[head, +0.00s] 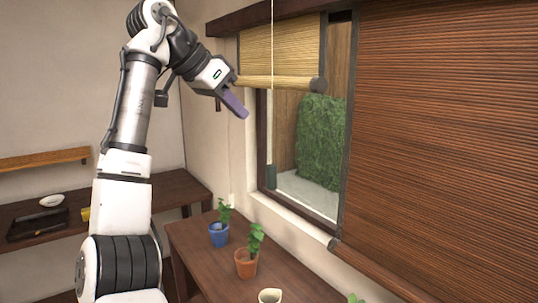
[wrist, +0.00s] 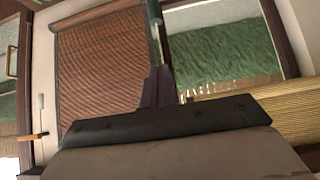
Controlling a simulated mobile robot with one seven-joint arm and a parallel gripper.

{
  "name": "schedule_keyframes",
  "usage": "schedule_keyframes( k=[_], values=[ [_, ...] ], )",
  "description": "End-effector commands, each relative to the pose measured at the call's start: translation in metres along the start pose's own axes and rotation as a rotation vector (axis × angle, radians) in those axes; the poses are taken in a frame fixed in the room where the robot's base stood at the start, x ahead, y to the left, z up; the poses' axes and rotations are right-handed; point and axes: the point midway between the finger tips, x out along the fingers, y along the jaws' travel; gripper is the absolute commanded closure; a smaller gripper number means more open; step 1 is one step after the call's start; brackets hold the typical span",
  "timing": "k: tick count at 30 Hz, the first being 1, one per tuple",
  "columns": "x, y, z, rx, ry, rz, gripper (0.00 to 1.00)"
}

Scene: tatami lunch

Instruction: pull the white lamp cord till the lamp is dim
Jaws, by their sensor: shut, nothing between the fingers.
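My gripper (head: 236,104) is shut and empty, its purple fingers pointing down and right in front of the wall beside the window. In the wrist view, the fingers (wrist: 158,86) show together as one dark shape. A thin pale cord (head: 272,40) hangs from the top of the head view, right of the fingers and apart from them in the picture; a dark green piece (head: 271,176) shows below it. I cannot tell if this is the white lamp cord. A fainter thin line (head: 230,150) runs down the wall below the gripper. The lamp itself is not in view.
A half-raised straw blind (head: 281,50) and a lowered brown blind (head: 440,130) cover parts of the window. Below, a wooden bench holds a blue pot (head: 219,235), an orange pot (head: 246,264) and a pale cup (head: 270,296). A wall shelf (head: 45,159) is at left.

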Motion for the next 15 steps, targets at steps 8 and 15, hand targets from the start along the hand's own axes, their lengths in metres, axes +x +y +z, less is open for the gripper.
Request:
schedule_keyframes(
  k=[8,15],
  values=[
    [0.015,0.000,0.000,0.002,0.001,0.000,1.00],
    [0.063,0.000,-0.001,0.002,-0.001,0.002,1.00]
  ],
)
